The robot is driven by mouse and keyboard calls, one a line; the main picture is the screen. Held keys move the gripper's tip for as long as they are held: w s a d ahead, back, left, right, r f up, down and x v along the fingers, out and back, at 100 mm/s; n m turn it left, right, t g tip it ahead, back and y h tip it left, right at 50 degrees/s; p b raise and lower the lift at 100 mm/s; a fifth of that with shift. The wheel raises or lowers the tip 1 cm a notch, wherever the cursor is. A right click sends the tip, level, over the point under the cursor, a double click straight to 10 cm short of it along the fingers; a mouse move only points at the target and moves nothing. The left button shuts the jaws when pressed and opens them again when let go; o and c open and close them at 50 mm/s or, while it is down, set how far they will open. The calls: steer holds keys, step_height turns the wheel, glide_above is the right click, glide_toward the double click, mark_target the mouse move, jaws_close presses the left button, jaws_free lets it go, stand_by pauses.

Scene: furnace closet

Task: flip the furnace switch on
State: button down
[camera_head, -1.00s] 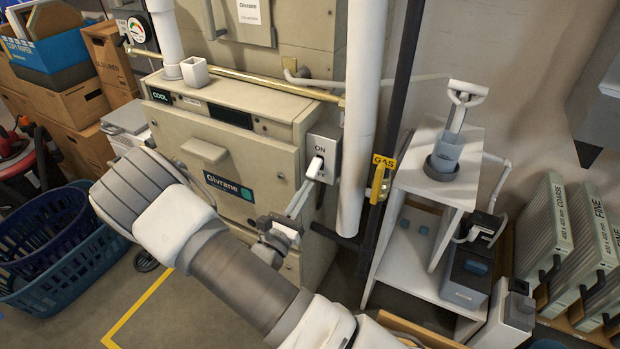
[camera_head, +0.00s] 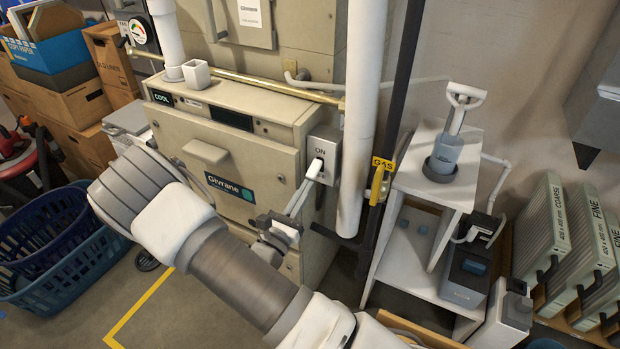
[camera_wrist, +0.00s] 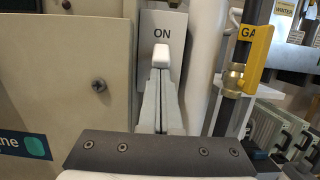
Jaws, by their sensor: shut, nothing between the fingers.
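The furnace switch is a grey plate (camera_head: 324,144) marked ON at the right front edge of the beige Givrane furnace (camera_head: 150,118). Its white lever (camera_head: 316,168) sticks out below the word ON. In the wrist view the plate (camera_wrist: 175,22) is straight ahead and the lever (camera_wrist: 161,55) stands just beyond my fingertips. My gripper (camera_head: 312,178) is shut and empty, its fingers pointing up at the lever. In the wrist view my gripper (camera_wrist: 161,74) overlaps the lower part of the lever. Contact looks likely, but I cannot tell for sure. The lower plate is hidden.
A white pipe (camera_head: 357,120) and a dark gas pipe with a yellow valve handle (camera_head: 377,185) run upright close right of the switch. A white shelf stand (camera_head: 425,190) is farther right. Blue baskets (camera_head: 60,245) stand on the floor at left. A white cup (camera_head: 196,74) is on the furnace.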

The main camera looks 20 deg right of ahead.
steer(key=shift+w+d, duration=0.1)
steer(key=shift+w, duration=0.05)
steer(key=shift+f, duration=0.45)
steer(key=s+a, duration=0.5)
steer(key=shift+d, duration=0.1)
stand_by(0.5)
